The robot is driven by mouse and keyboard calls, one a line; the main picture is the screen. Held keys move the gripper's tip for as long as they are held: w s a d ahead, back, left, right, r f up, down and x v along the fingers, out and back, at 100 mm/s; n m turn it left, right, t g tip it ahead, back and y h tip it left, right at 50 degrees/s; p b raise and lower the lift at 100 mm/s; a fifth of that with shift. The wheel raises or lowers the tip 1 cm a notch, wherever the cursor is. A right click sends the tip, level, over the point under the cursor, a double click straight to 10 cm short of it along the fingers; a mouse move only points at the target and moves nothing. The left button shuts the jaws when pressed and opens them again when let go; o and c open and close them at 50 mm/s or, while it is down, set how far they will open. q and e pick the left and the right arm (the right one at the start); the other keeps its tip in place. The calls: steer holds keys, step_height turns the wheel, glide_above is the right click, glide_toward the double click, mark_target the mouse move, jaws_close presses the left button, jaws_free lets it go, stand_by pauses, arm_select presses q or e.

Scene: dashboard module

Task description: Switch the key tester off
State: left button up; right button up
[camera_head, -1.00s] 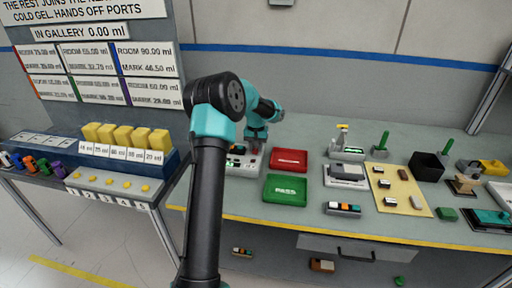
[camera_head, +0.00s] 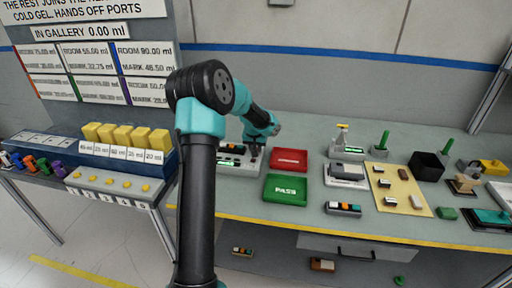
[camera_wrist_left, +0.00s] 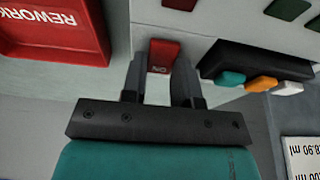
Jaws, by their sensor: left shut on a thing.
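The key tester (camera_head: 226,171), a pale grey box with a small lit green display, sits on the bench under my left arm. Its red switch (camera_wrist_left: 164,54) shows in the left wrist view, with lettering that looks like an upside-down "ON". My left gripper (camera_wrist_left: 160,88) is shut on this switch, one finger on each side. In the head view the gripper (camera_head: 254,152) is over the tester's right part, and the switch is not distinct there. A black key strip (camera_wrist_left: 235,62) with teal, orange and white blocks is on the tester beside the fingers. My right gripper is not in view.
A red tray (camera_head: 289,159) marked REWORK in the wrist view and a green PASS tray (camera_head: 285,190) lie right of the tester. Another key strip (camera_head: 342,209) lies near the front edge. A yellow-taped bench edge (camera_head: 330,233) runs along the front.

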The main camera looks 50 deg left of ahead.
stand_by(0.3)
arm_select(q)
steer(key=o, duration=0.9)
steer(key=shift+r, duration=0.1)
steer(key=v, duration=1.7)
steer(key=shift+s+d+r, duration=0.1)
steer(key=shift+r, duration=0.05)
